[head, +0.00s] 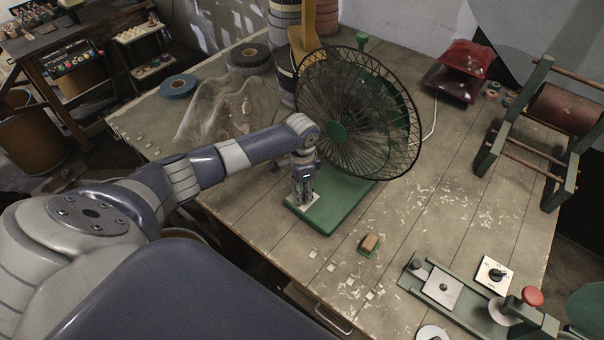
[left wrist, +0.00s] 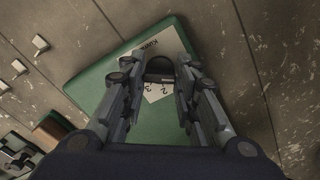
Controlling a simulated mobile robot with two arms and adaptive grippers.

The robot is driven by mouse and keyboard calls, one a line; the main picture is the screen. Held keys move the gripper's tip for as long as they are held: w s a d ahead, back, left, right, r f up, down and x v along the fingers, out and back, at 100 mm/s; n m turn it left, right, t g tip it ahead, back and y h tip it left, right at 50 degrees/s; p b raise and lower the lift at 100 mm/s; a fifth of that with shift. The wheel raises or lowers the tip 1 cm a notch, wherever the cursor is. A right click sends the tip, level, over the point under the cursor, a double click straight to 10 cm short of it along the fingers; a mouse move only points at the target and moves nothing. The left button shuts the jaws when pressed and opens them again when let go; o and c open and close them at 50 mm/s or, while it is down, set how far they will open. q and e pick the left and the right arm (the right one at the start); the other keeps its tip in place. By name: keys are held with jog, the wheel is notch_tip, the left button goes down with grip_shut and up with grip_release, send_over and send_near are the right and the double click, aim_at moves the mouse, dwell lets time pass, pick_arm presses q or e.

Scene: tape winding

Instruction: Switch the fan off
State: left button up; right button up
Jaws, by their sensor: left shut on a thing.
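A green desk fan (head: 352,120) with a black wire cage stands on the wooden table. Its green base (head: 345,205) reaches toward the front left. My left gripper (head: 304,196) points down over the front corner of the base, below the cage. In the left wrist view, the green base (left wrist: 105,75) carries a pale label plate (left wrist: 160,92) with printed numbers, and a dark knob (left wrist: 160,68) on it. My left gripper (left wrist: 160,82) has its fingertips on both sides of the knob and is shut on it. Part of the plate is hidden by the fingers. My right gripper is not in view.
Tape rolls (head: 179,86) and a crumpled clear plastic sheet (head: 222,108) lie left of the fan. A green device with a red knob (head: 532,296) is at the front right. A winding frame (head: 550,115) stands at right.

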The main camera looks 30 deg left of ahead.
pick_arm(q)
jog(key=shift+r+n+p, duration=0.1)
jog(key=shift+n+p, duration=0.25)
jog(key=shift+n, duration=0.05)
jog(key=o, duration=1.1)
jog(key=shift+c, duration=0.2)
notch_tip(320, 180, up, 12)
dwell(0.4)
